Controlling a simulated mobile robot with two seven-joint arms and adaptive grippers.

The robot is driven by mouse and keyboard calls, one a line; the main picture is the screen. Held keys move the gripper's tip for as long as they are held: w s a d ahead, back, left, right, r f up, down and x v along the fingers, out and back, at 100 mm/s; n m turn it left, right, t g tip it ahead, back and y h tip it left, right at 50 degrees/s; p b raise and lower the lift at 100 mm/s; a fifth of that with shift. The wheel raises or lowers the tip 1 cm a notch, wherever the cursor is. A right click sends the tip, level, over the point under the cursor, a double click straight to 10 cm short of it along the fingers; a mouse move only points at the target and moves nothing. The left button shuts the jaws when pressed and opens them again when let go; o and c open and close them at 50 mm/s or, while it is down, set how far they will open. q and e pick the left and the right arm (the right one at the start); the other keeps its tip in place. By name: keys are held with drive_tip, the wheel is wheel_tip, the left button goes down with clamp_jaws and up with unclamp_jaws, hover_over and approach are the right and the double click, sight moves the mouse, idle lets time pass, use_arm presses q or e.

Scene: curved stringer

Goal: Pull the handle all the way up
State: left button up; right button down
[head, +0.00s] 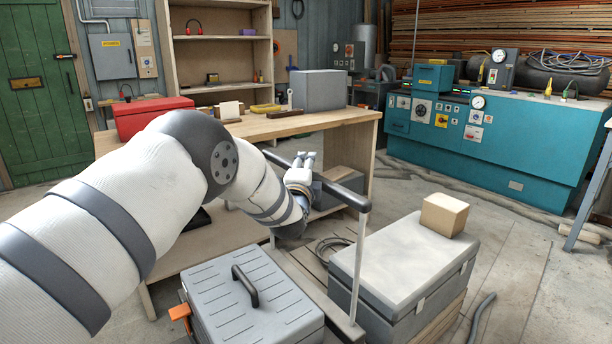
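The handle (340,190) is a black horizontal bar running diagonally through the middle of the head view. A thin silver post (359,262) holds up its right end, and the bar stands well above the grey cases. My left gripper (303,159) is at the bar, left of its middle, and covers part of it. Its two pale fingertips show just beyond the bar with a small gap between them. The gripper's body hides the contact, so I cannot tell whether it is closed around the bar. My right gripper is out of view.
A grey case (252,310) with a black carry grip stands below on the left. A larger grey chest (400,262) with a cardboard box (444,214) on it stands to the right. A wooden workbench (330,118) is behind the handle. A teal machine cabinet (490,140) stands at the back right.

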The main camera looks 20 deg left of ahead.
use_arm(q)
drive_tip(key=shift+f, duration=0.25)
drive_tip(key=shift+s+d, duration=0.1)
drive_tip(key=shift+s, duration=0.2)
drive_tip(key=v, duration=1.1)
drive_tip(key=shift+s+r, duration=0.15)
drive_tip(key=shift+s, duration=0.15)
